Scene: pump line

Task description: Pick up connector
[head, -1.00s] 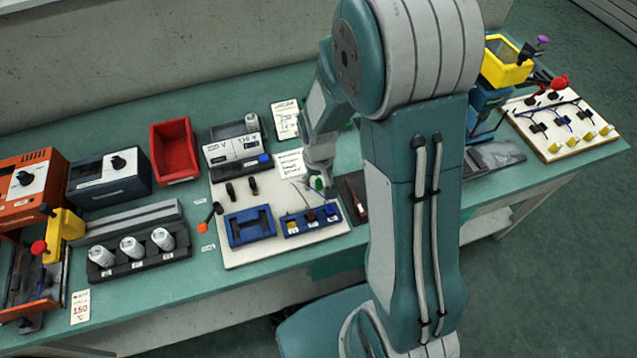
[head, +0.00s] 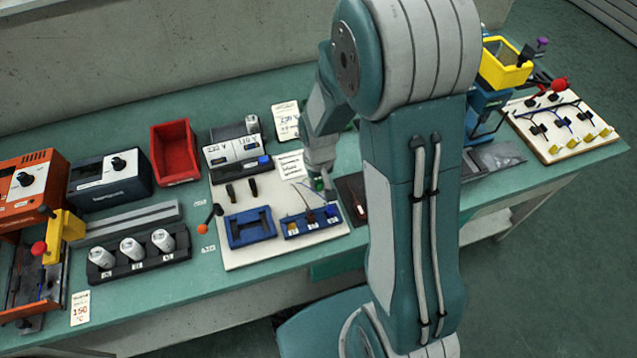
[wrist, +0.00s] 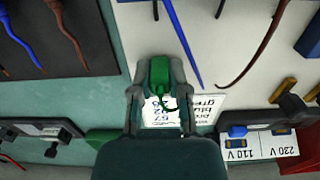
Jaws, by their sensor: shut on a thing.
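My gripper (wrist: 160,88) is in the middle of the wrist view, its two fingers shut on a small green connector (wrist: 159,70). A thin green loop hangs below the connector, in front of a white printed sheet. In the head view my gripper (head: 320,178) is over the right side of the white work board (head: 262,250), and only a little green of the connector shows at its tip. I cannot tell whether the connector still touches the surface below.
A blue fixture (head: 250,228) and a blue holder (head: 313,222) with coloured parts stand close by on the board. A dark tray (wrist: 85,50) with blue and brown leads lies beside the gripper. A voltage unit (head: 236,150) stands behind. Loose wires (wrist: 185,45) lie nearby.

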